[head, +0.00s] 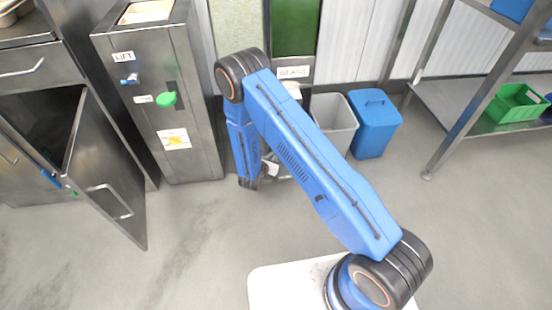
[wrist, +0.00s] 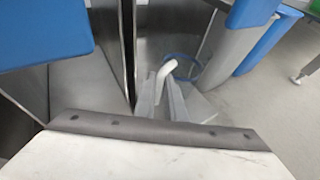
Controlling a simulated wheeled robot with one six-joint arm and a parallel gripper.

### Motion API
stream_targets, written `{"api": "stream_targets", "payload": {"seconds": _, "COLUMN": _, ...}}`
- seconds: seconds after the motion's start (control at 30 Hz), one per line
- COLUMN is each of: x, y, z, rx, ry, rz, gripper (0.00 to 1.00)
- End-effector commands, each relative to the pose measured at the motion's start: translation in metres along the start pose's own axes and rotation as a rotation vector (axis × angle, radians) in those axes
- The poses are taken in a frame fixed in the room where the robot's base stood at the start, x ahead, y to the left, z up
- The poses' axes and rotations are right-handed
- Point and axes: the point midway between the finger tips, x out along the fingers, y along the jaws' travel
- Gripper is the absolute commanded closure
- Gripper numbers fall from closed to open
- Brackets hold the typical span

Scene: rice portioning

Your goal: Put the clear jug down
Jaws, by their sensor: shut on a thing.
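The clear jug (wrist: 183,67) shows in the wrist view mainly as a thin blue rim with a white handle (wrist: 166,69). Its see-through body is hard to make out against the grey floor. My gripper (wrist: 166,86) is shut on the jug at its handle. I cannot tell whether the jug's base touches anything. In the head view my blue arm hides most of the gripper, and I cannot make out the jug there.
A grey bin (head: 335,122) and a blue lidded bin (head: 374,125) stand beyond my arm. A steel shelf rack (head: 455,110) holds a green crate (head: 515,103). The right floor is clear.

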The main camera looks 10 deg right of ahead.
Motion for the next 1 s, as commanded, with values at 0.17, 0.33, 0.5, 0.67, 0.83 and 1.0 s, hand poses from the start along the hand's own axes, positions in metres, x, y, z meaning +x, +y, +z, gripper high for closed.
{"api": "stream_targets", "payload": {"seconds": 0.17, "x": 0.013, "y": -0.001, "z": 0.001, "rx": -0.002, "ry": 0.001, "rz": -0.002, "gripper": 1.00}}
{"api": "stream_targets", "payload": {"seconds": 0.33, "x": 0.021, "y": -0.001, "z": -0.021, "rx": -0.002, "ry": 0.000, "rz": -0.001, "gripper": 1.00}}
{"api": "stream_targets", "payload": {"seconds": 0.5, "x": 0.024, "y": -0.001, "z": -0.028, "rx": -0.001, "ry": -0.001, "rz": 0.000, "gripper": 1.00}}
{"api": "stream_targets", "payload": {"seconds": 0.67, "x": 0.024, "y": 0.000, "z": -0.028, "rx": -0.001, "ry": -0.001, "rz": 0.000, "gripper": 1.00}}
{"api": "stream_targets", "payload": {"seconds": 0.83, "x": 0.025, "y": 0.000, "z": -0.030, "rx": 0.000, "ry": 0.000, "rz": 0.000, "gripper": 0.85}}
{"api": "stream_targets", "payload": {"seconds": 1.0, "x": 0.025, "y": 0.000, "z": -0.030, "rx": 0.000, "ry": 0.000, "rz": -0.001, "gripper": 0.71}}
